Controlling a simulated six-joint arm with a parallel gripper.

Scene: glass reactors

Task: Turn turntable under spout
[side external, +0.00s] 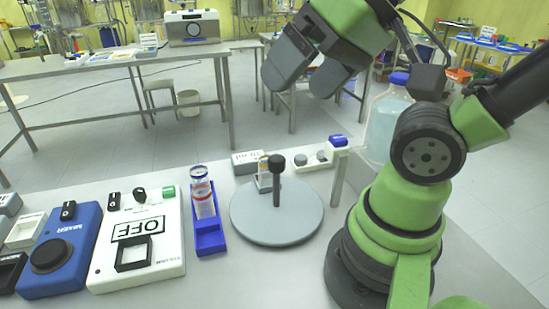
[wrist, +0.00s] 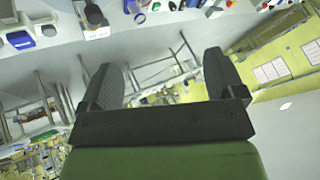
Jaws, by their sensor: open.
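The turntable (side external: 300,225) is a flat grey disc on the bench in the side external view. A black knobbed post (side external: 276,182) stands upright from it. A small glass vial (side external: 263,182) with an orange-and-white label shows behind the post, partly hidden by it. A white pillar (side external: 338,182) with a blue part on top stands at the disc's right edge; I cannot make out a spout opening. My gripper (side external: 305,76) is open and empty, high above and behind the turntable, touching nothing. Its two dark fingers stand apart in the wrist view (wrist: 160,78).
A blue rack (side external: 210,240) holding a tube (side external: 202,192) stands close left of the disc. A white device marked OFF (side external: 138,240) and a blue device (side external: 62,255) are further left. A large clear bottle (side external: 384,125) stands behind the pillar. Bare bench lies in front.

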